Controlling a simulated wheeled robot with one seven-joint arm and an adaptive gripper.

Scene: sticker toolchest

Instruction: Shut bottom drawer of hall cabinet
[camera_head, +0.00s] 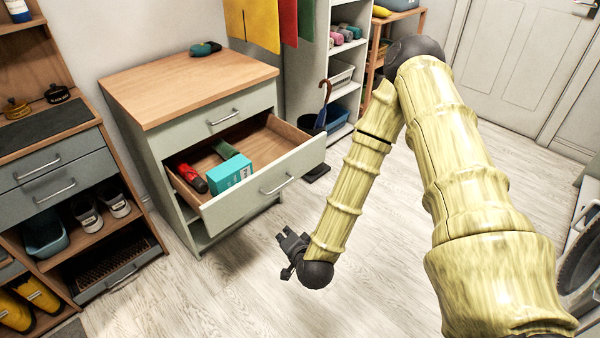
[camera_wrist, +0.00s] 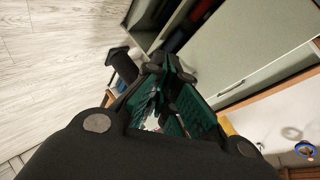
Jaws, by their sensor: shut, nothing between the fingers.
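The hall cabinet (camera_head: 160,140) is grey-green with a light wood top. Its lower drawer (camera_head: 265,185) is pulled well out, with a bar handle (camera_head: 277,185) on its front. A red flashlight (camera_head: 190,178), a teal box (camera_head: 230,172) and a dark green item lie inside. The upper drawer (camera_head: 215,115) is closed. My gripper (camera_head: 286,238) is shut and empty, low in front of the open drawer's front and apart from it. In the wrist view my gripper (camera_wrist: 168,85) shows green finger pads, with a pale drawer front (camera_wrist: 265,45) and handle beyond.
A drawer and shoe-shelf unit (camera_head: 60,175) stands at left. A white shelf (camera_head: 345,75) with an umbrella (camera_head: 323,105) stands behind right of the cabinet. The wood floor (camera_head: 225,290) is clear in front.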

